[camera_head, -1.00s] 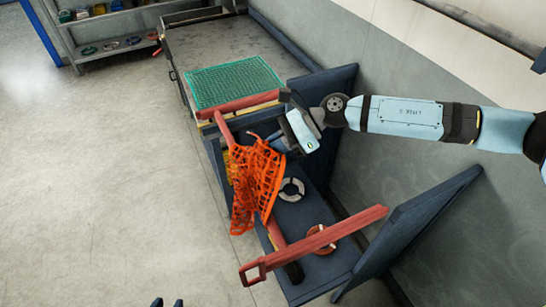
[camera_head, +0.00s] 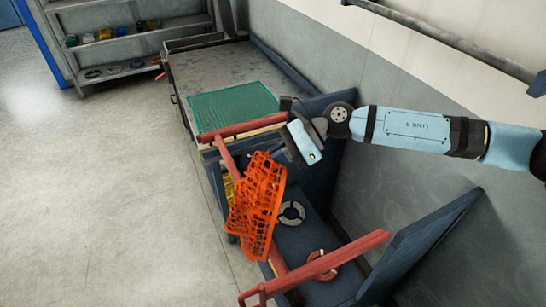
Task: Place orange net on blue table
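The orange net (camera_head: 258,196) is a crumpled open mesh, hanging upright in front of the dark blue frame with red bars. My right gripper (camera_head: 285,150) is at the net's top right edge; its fingertips are mostly hidden, but the net appears to hang from it. A grey-topped table with dark blue edging (camera_head: 207,68) stands behind, with a flat green net (camera_head: 235,107) on its near end. My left gripper is out of view.
Red bars (camera_head: 318,268) cross the dark blue frame (camera_head: 320,234), which holds a grey ring (camera_head: 291,213) and a red ring (camera_head: 321,264). A dark blue panel (camera_head: 425,240) leans at right. Shelves (camera_head: 120,45) stand at back left. The grey tabletop beyond the green net is clear.

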